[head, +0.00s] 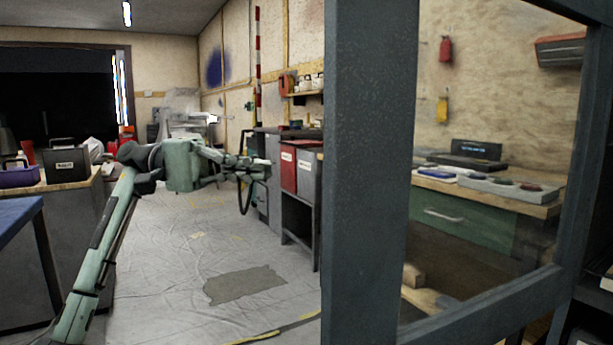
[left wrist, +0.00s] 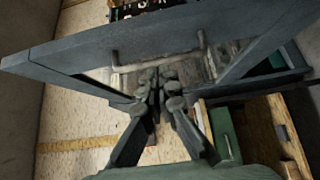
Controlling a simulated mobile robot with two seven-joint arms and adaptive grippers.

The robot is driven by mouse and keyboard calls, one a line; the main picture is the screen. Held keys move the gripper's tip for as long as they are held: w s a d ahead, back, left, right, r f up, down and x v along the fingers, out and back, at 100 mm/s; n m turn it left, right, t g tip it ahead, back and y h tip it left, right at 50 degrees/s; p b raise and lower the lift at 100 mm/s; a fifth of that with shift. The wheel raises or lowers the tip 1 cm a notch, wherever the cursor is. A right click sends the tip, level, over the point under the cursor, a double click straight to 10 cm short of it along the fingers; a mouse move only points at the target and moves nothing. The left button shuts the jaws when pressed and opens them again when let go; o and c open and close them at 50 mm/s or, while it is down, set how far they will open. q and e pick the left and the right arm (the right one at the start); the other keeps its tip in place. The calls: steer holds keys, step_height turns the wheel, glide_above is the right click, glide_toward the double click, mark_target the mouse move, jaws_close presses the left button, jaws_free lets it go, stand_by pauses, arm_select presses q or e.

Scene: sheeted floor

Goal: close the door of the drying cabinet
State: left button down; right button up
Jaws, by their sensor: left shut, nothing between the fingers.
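The door of the drying cabinet (head: 368,170), a dark grey frame around a clear pane, stands very near on the right in the head view. The rest of the cabinet is hard to make out. In the left wrist view the door frame (left wrist: 120,50) crosses the upper part, with a thin bar handle (left wrist: 160,64) on it. My left gripper (head: 262,171) is shut and empty, left of the door in the head view. In the left wrist view its fingertips (left wrist: 156,80) overlap the pane just below the handle; I cannot tell whether they touch it. My right gripper is out of view.
Through the pane a workbench with a green drawer (head: 455,222) shows. A blue-topped table (head: 18,228) and a bench with boxes stand at the left. Red and grey bins (head: 289,169) stand beyond my left gripper. The sheeted floor (head: 165,270) between is mostly clear.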

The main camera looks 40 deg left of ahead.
arm_select(q)
steer(key=d, duration=1)
steer(key=shift+d+p, duration=0.2)
steer(key=shift+p, duration=0.15)
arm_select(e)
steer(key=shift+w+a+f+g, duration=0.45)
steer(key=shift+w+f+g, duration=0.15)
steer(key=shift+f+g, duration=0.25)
